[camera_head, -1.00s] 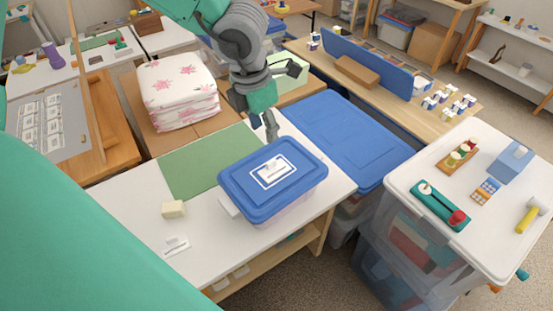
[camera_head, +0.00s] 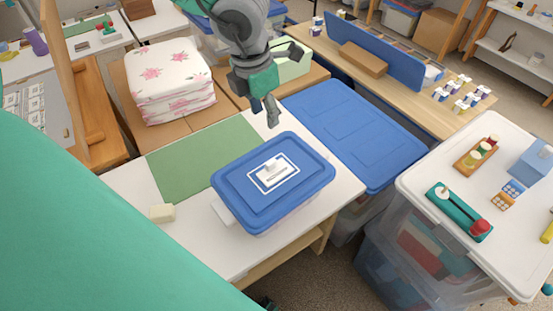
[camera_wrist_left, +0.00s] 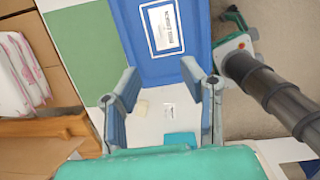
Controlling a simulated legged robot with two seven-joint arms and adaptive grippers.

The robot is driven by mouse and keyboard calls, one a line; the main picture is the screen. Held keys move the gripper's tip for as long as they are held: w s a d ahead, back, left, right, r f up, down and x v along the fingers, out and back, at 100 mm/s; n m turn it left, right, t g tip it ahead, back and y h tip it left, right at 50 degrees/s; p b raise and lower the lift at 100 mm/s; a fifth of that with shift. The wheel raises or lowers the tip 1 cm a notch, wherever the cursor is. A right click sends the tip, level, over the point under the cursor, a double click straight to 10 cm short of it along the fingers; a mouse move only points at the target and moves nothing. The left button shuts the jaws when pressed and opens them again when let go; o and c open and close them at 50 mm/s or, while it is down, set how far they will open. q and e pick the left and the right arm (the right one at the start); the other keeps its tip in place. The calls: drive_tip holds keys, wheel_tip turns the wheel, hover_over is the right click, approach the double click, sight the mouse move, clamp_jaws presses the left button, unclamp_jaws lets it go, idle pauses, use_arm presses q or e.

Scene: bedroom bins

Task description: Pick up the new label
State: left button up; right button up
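A small white label card (camera_wrist_left: 169,110) with a dark mark lies on the white table; my green arm hides it in the head view. A cream block (camera_head: 162,213) lies beside it, also in the wrist view (camera_wrist_left: 142,107). A blue-lidded bin (camera_head: 228,192) stands on the table with another label (camera_head: 273,174) on its lid.
A green mat (camera_head: 200,158) lies behind the cream block. Folded floral bedding (camera_head: 170,75) sits at the back left. A large blue lid (camera_head: 350,130) lies right of the table. A white-topped bin (camera_head: 425,185) carrying tools stands further right.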

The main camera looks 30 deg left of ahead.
use_arm(q)
wheel_tip(320, 180, down, 6)
drive_tip(key=a+b, duration=0.2)
drive_tip(key=b, duration=0.4)
hover_over(271, 162)
drive_tip(key=f, duration=0.7)
drive_tip(key=shift+s+d+f, duration=0.1)
drive_tip(key=shift+s+d, duration=0.1)
drive_tip(key=shift+s, duration=0.2)
drive_tip(key=shift+w+f, duration=0.1)
drive_tip(key=shift+f, duration=0.25)
drive_tip(key=shift+a+f, duration=0.15)
drive_tip(key=shift+f, duration=0.05)
drive_tip(key=f, duration=0.3)
drive_tip(key=a+f, duration=0.1)
drive_tip(key=shift+w+f+b, duration=0.25)
drive_tip(key=shift+f+b, duration=0.05)
drive_tip(key=shift+w+d+f, duration=0.1)
drive_tip(key=shift+d+f, duration=0.1)
drive_tip(key=shift+f, duration=0.1)
drive_tip(key=shift+d, duration=0.2)
drive_tip(key=shift+d+r, duration=0.1)
drive_tip(key=shift+d, duration=0.15)
clamp_jaws()
drive_tip(key=shift+a, duration=0.3)
use_arm(e)
wheel_tip(271, 162, down, 8)
drive_tip(key=shift+w+a+r, duration=0.2)
drive_tip(key=shift+a+r, duration=0.05)
drive_tip(key=shift+a, duration=0.2)
